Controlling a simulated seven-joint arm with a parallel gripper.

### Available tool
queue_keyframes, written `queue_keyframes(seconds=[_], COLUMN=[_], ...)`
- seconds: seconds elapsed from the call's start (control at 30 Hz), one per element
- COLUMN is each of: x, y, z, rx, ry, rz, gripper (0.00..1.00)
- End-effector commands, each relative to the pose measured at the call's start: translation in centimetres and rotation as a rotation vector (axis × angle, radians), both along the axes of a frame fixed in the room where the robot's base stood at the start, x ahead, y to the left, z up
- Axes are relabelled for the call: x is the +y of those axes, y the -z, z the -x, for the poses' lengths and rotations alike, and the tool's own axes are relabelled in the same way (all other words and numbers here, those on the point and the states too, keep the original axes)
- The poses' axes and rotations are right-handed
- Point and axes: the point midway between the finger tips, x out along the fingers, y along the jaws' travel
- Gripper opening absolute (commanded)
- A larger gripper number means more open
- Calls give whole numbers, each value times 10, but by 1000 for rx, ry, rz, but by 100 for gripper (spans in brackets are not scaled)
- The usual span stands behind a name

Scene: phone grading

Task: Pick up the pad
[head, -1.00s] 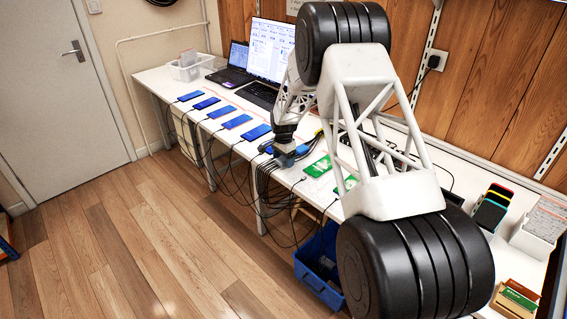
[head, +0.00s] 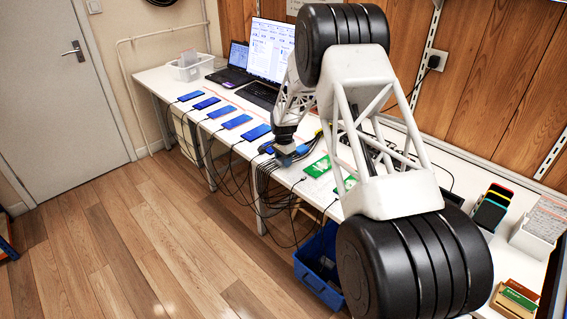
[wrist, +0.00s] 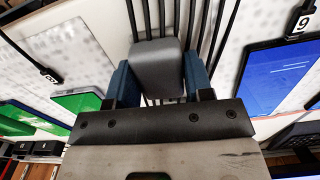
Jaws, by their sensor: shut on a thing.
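The pad, a grey block with rounded edges (wrist: 157,68), is between the two blue fingers of my gripper (wrist: 158,80) in the wrist view. The fingers are shut on it from both sides. Black cables run behind the pad over the white bench. In the head view my gripper (head: 285,158) is low at the front edge of the bench, beside the row of phones. The pad itself cannot be made out there. Whether it touches the bench is not clear.
Several phones with blue screens (head: 232,122) lie along the bench to the left. Green-screened phones (head: 318,166) lie to the right of my gripper. Black cables hang over the front edge. A blue crate (head: 318,268) stands on the floor below. Laptops (head: 270,52) stand behind.

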Motion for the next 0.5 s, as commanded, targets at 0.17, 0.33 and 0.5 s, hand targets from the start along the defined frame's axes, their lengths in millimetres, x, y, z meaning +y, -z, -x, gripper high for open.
queue_keyframes(seconds=[0.17, 0.33, 0.5], x=[0, 0, 0], y=[0, -2, -10], z=[0, 0, 0], rx=[0, -1, -2], ry=[0, 0, 0], rz=[0, -1, -1], gripper=[24, 24, 24])
